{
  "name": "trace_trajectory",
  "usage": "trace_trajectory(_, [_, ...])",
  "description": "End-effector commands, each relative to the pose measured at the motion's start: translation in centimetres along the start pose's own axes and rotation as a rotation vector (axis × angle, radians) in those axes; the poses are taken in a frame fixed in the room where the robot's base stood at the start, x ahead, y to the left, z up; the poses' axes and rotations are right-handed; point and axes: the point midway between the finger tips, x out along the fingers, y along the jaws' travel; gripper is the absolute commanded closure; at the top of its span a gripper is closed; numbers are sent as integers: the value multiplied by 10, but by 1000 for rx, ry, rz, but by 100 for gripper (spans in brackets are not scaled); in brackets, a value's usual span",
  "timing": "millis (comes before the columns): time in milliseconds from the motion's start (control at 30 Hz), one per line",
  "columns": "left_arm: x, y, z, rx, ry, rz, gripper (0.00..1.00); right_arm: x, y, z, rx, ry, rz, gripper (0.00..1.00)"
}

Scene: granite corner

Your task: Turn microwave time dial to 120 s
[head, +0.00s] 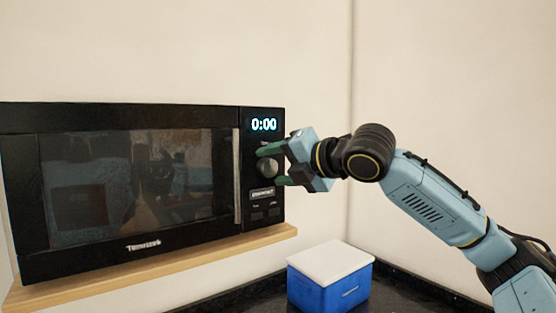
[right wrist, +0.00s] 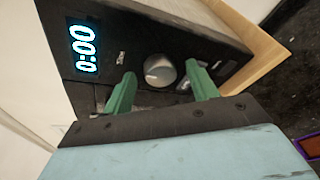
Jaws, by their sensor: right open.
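The black microwave (head: 120,115) stands on a wooden shelf, its door shut. Its lit display (head: 264,124) reads 0:00; the display also shows in the right wrist view (right wrist: 84,48). The round silver time dial (right wrist: 159,70) sits on the control panel below the display and is partly visible in the head view (head: 267,168). My right gripper (head: 272,166) is open, its green fingers pointing at the panel. In the right wrist view its fingertips (right wrist: 163,84) lie on either side of the dial, with gaps visible; contact cannot be told. My left gripper is out of view.
The wooden shelf (head: 155,268) juts out under the microwave. A blue box with a white lid (head: 330,285) stands on the dark granite counter (head: 400,295) below my right arm. Pale walls meet in a corner behind. The air around the arm looks clear.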

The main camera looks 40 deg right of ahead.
Motion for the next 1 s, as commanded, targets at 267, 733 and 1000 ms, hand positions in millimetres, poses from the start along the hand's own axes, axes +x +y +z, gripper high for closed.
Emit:
trace_trajectory(267, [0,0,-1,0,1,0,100,0,0,0,0,0,0,47])
trace_trajectory(733, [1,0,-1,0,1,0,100,0,-1,0,7,1,1,86])
trace_trajectory(1000, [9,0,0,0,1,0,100,1,-3,-1,101,7,28,86])
